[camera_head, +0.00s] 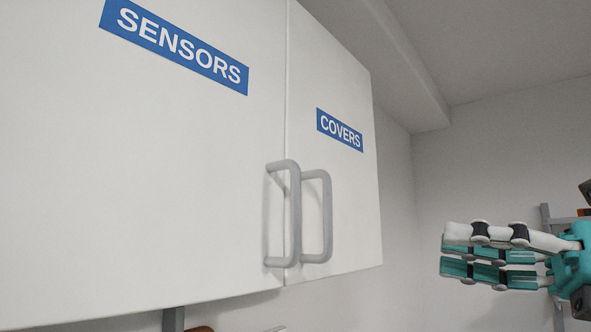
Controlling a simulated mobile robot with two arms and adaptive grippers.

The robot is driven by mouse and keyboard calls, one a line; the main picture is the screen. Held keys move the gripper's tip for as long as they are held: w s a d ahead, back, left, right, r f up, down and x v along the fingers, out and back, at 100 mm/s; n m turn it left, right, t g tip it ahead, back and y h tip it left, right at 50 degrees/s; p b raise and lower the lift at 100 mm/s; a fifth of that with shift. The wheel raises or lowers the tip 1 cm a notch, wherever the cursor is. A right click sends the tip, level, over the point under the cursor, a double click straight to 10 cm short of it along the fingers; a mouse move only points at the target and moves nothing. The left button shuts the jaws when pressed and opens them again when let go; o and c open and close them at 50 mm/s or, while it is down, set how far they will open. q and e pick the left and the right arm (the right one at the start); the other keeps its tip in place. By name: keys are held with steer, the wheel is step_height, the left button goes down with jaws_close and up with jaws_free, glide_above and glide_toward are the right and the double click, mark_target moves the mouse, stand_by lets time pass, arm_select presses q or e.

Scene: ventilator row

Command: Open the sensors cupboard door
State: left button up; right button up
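The sensors cupboard door (140,170) is a white panel with a blue SENSORS label (178,42). It fills the left of the head view and looks closed, flush with its neighbour. Its grey vertical bar handle (295,215) is at its right edge, near the bottom. My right gripper (442,250) is at the lower right, apart from the handle and to its right. Its white and teal fingers point left and lie nearly parallel. Nothing shows between them, and how far apart they are is unclear. My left gripper is out of view.
The covers door (350,190), with a blue COVERS label (340,130), adjoins on the right. Its similar grey handle (327,215) stands close beside the sensors handle. Open space lies between this door and my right gripper. Grey rack parts show behind the gripper.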

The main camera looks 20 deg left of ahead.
mark_target(300, 196)
steer(key=s+r+n+t+h+p, duration=0.1)
steer(key=s+r+n+t+h, duration=0.3)
steer(key=s, duration=0.6)
steer(key=shift+m+y, duration=0.6)
steer(key=shift+y, duration=0.1)
steer(key=p+x, duration=0.2)
steer(key=x, duration=0.3)
steer(key=r+p+x, duration=0.1)
steer(key=p+x, duration=0.1)
steer(key=x, duration=0.4)
steer(key=p+x, duration=0.2)
steer(key=x, duration=0.3)
steer(key=shift+w+a+r+p, duration=0.15)
steer(key=shift+r+p, duration=0.1)
steer(key=shift+p, duration=0.1)
steer(key=shift+w+a+f, duration=0.1)
steer(key=shift+w+a, duration=0.05)
steer(key=shift+a, duration=0.35)
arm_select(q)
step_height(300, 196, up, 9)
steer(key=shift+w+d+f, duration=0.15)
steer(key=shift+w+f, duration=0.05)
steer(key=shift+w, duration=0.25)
arm_select(e)
jaws_close()
